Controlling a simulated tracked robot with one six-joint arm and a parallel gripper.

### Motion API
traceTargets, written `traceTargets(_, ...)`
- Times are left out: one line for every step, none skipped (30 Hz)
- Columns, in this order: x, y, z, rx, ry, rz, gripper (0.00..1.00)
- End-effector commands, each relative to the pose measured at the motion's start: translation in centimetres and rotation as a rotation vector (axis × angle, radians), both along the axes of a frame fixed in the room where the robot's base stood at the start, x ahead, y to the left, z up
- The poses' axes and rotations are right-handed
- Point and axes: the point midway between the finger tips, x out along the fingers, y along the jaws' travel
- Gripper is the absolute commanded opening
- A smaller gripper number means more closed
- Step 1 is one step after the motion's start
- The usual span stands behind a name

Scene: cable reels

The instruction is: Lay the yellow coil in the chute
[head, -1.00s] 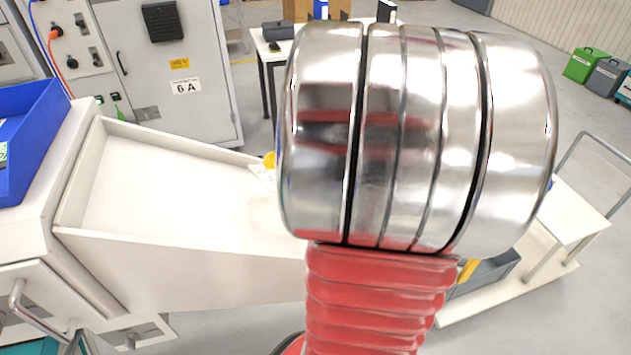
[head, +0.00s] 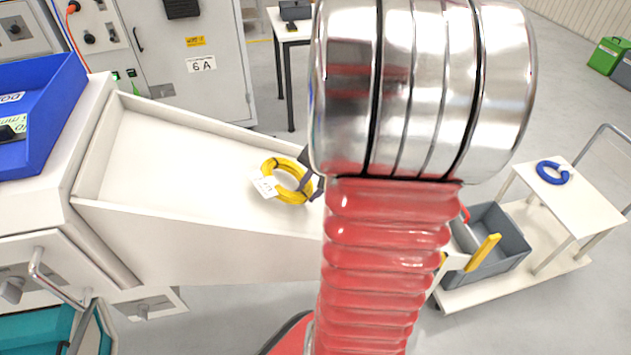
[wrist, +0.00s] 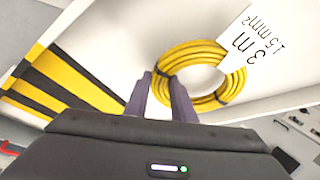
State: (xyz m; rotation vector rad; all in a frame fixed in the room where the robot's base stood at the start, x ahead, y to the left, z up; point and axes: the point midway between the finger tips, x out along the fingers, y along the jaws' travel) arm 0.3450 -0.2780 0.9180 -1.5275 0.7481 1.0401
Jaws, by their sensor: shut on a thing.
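The yellow coil (head: 286,181) with a white tag is at the right part of the white chute (head: 165,165) in the head view. The wrist view shows the coil (wrist: 195,72) over the white chute floor, its tag reading "3 m 1.5 mm²". My gripper (head: 312,180) is shut on the near side of the coil; in the wrist view its two dark fingers (wrist: 160,90) pinch the ring. Whether the coil touches the chute floor I cannot tell. My arm hides the chute's right end in the head view.
A blue bin (head: 40,115) stands left of the chute. On the right a white cart (head: 575,210) carries a blue coil (head: 552,172), with a grey crate (head: 500,250) on its lower deck. Yellow-black stripes (wrist: 65,80) lie beside the fingers in the wrist view.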

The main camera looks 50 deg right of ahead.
Motion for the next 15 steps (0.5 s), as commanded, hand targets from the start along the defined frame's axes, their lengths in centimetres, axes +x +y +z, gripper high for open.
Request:
traceTargets(0.13,0.22,-0.32,0.001,0.000,0.000,0.00)
traceTargets(0.17,0.29,-0.47,0.001,0.000,0.000,0.00)
traceTargets(0.21,0.37,-0.66,0.001,0.000,0.000,0.00)
traceTargets(0.24,0.41,-0.77,0.000,0.001,0.000,0.00)
traceTargets(0.26,0.45,-0.86,0.000,0.001,0.000,0.00)
traceTargets(0.29,0.48,-0.94,-0.001,0.001,0.000,0.00)
traceTargets(0.31,0.50,-0.99,-0.001,0.001,0.000,0.00)
traceTargets(0.32,0.52,-1.02,-0.001,0.000,0.000,0.00)
traceTargets(0.32,0.53,-1.03,0.000,0.000,-0.001,0.00)
traceTargets(0.32,0.53,-1.03,0.000,0.000,-0.001,0.00)
traceTargets(0.32,0.52,-1.04,0.000,0.000,-0.001,0.00)
traceTargets(0.31,0.52,-1.03,0.000,0.000,-0.001,0.00)
traceTargets(0.32,0.51,-1.03,0.000,0.000,-0.001,0.00)
traceTargets(0.32,0.51,-1.03,0.000,0.000,-0.001,0.00)
traceTargets(0.31,0.49,-1.02,0.000,0.000,-0.001,0.00)
